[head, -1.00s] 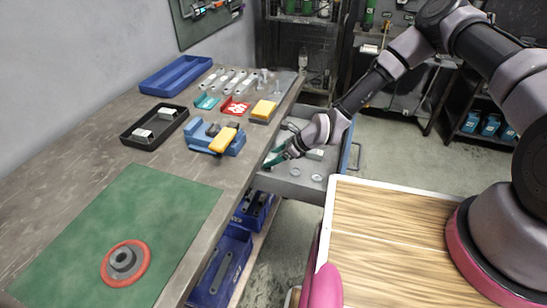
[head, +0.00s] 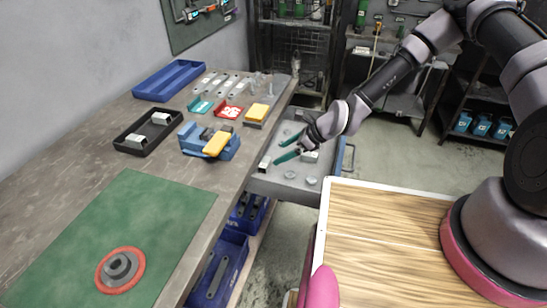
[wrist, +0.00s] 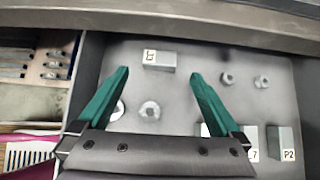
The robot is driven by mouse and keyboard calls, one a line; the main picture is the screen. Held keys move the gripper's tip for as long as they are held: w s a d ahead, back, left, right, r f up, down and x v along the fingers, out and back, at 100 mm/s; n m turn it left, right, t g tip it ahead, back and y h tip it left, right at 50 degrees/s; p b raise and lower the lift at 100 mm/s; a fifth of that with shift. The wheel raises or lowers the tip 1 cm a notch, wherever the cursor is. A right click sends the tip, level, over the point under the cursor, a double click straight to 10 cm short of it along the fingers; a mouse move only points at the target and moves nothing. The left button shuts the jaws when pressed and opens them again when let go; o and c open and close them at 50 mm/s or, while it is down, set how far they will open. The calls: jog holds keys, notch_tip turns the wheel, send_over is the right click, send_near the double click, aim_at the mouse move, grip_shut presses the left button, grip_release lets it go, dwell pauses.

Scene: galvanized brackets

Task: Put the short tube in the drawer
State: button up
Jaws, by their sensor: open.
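The open drawer (head: 278,185) sticks out from under the workbench, with a grey floor and a raised rim. A short grey block-like piece with a pale labelled end (head: 264,163), apparently the short tube, lies in it near the bench-side wall. In the wrist view this piece (wrist: 160,61) lies on the drawer floor just beyond the fingertips, apart from the wall. My gripper (head: 277,153) has green fingers spread apart and empty, over the drawer; in the wrist view its tips (wrist: 160,74) stand either side of the piece's line, not touching it.
The drawer also holds round rings (wrist: 150,110), small nut-like parts (wrist: 227,79) and labelled blocks (wrist: 287,143). A black tray (head: 130,147) with two grey pieces, a blue vise (head: 228,150) and a blue tray (head: 165,88) stand on the bench. The wooden top (head: 370,225) is clear.

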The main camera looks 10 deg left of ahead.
jog(key=w+d+r+n+t+h, duration=0.1)
jog(key=w+d+r+n+h, duration=0.15)
jog(key=d+r, duration=0.65)
jog(key=w+d+r+n+t+h, duration=0.15)
jog(key=d+r+n, duration=0.25)
jog(key=d+r, duration=0.55)
jog(key=w+d+r+n+t+h, duration=0.1)
jog(key=w+d+r+n+h, duration=0.2)
jog(key=d+r, duration=0.6)
jog(key=s+d+r+n+t, duration=0.1)
jog(key=s+d+r+n, duration=0.1)
jog(key=s+d+r, duration=0.3)
jog(key=s+d+r+n+t, duration=0.2)
jog(key=s+d+r+n, duration=0.1)
jog(key=s+r, duration=1)
notch_tip(320, 180, up, 5)
jog(key=shift+s+d+r, duration=0.2)
jog(key=shift+s+d, duration=0.1)
jog(key=shift+d, duration=0.6)
jog(key=shift+w+a, duration=0.1)
